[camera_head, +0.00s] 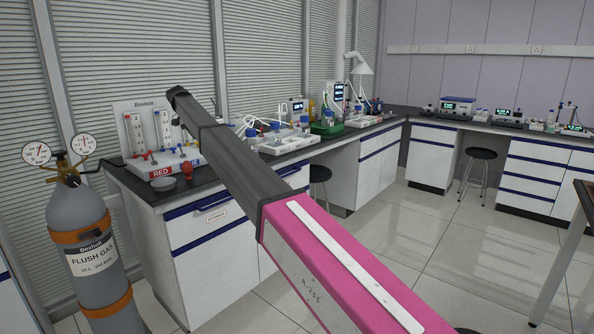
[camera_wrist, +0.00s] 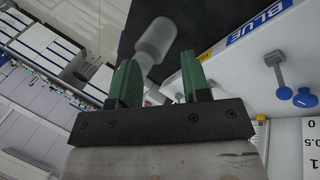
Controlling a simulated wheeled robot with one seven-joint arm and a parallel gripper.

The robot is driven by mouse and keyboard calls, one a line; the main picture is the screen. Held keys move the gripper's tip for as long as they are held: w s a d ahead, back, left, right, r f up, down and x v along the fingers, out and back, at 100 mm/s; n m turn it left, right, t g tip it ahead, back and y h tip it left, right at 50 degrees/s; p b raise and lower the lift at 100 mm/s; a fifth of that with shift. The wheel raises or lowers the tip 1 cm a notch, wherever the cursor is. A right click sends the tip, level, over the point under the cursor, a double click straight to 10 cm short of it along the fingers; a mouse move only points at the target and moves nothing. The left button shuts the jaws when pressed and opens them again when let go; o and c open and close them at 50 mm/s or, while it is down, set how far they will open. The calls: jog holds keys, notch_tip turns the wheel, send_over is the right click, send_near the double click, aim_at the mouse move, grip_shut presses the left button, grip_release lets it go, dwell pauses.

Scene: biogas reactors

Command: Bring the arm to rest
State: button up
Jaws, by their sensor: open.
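My arm (camera_head: 332,258), pink then dark grey, reaches from the lower right up and left across the head view. Its far end (camera_head: 178,94) is raised near the left bench, by the flowmeter panel. I cannot make out the fingers there. In the wrist view my gripper (camera_wrist: 158,75) has two green fingers standing apart on a dark bar. A pale, translucent cylinder (camera_wrist: 155,40) shows beyond and between the fingers. I see no grip on it.
The flowmeter panel (camera_head: 148,130) has a base labelled RED. A BLUE label (camera_wrist: 258,22) and blue knobs (camera_wrist: 305,98) are close right of the fingers in the wrist view. A gas cylinder (camera_head: 86,262) stands at left. Stools (camera_head: 481,155) stand by the benches; the middle floor is open.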

jog(key=s+d+f+y, duration=0.1)
jog(key=s+d+f, duration=0.3)
jog(key=d+f, duration=0.7)
jog(key=s+d+f+n+g, duration=0.1)
jog(key=s+d+f, duration=0.2)
jog(key=d+f, duration=0.75)
jog(key=s+d+f+y, duration=0.1)
jog(key=s+d+f, duration=0.3)
jog(key=d+f, duration=0.65)
jog(key=s+d+f+y, duration=0.1)
jog(key=s+d+f, duration=0.4)
jog(key=s+d, duration=0.4)
jog(key=s+d+f+y, duration=0.1)
jog(key=s+d+f, duration=0.3)
jog(key=s+d, duration=0.6)
jog(key=s+d+f+y, duration=0.1)
jog(key=s+d+f, duration=0.4)
jog(key=s+d, duration=0.5)
jog(key=s, duration=0.2)
jog(key=shift+s+f+m, duration=0.3)
jog(key=shift+s, duration=0.05)
jog(key=shift+d, duration=0.1)
